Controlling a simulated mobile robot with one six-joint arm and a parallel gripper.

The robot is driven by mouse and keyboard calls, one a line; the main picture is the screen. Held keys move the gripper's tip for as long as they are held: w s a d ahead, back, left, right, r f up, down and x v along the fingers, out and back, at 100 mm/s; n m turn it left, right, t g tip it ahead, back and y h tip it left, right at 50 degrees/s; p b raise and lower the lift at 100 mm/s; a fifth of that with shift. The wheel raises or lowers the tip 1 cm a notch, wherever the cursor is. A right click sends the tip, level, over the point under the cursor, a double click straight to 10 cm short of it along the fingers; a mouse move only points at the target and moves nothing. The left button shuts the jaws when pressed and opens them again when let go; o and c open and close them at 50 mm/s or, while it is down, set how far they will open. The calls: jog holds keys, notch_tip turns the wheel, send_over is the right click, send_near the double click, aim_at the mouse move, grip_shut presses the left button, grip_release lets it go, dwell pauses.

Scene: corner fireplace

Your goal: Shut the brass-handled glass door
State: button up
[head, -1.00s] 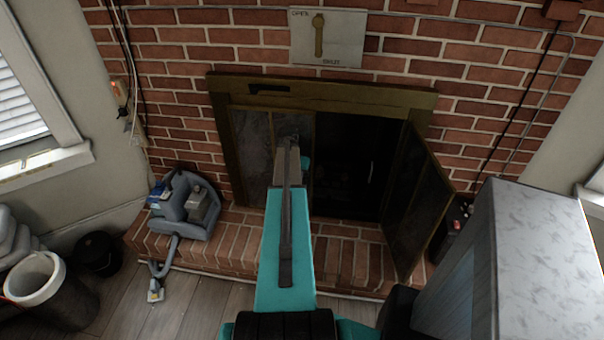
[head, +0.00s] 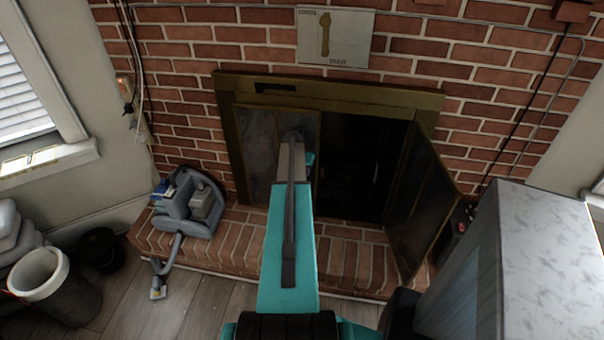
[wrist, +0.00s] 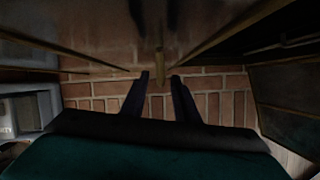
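The fireplace (head: 330,88) has a brass-toned frame. Its left glass door (head: 255,150) spans the left part of the opening, with a brass strip dividing its panels. The right glass door (head: 424,205) stands swung outward, leaving a dark gap between the two. My gripper reaches the left door in the head view, where my arm hides its fingers. In the wrist view my gripper (wrist: 160,77) has two dark fingers spread apart. A short brass piece, apparently a handle (wrist: 158,66), shows between or just beyond the fingertips; contact cannot be told.
The brick hearth (head: 345,262) lies below the doors. A grey-blue vacuum cleaner (head: 188,212) sits on its left end. A pale marbled block (head: 550,255) stands close at the right. A white-rimmed bin (head: 38,275) and a black bucket (head: 100,250) are at the left.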

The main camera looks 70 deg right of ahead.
jog(key=b+v, duration=0.1)
jog(key=v, duration=1)
jog(key=shift+w+b, duration=0.3)
jog(key=shift+b, duration=0.1)
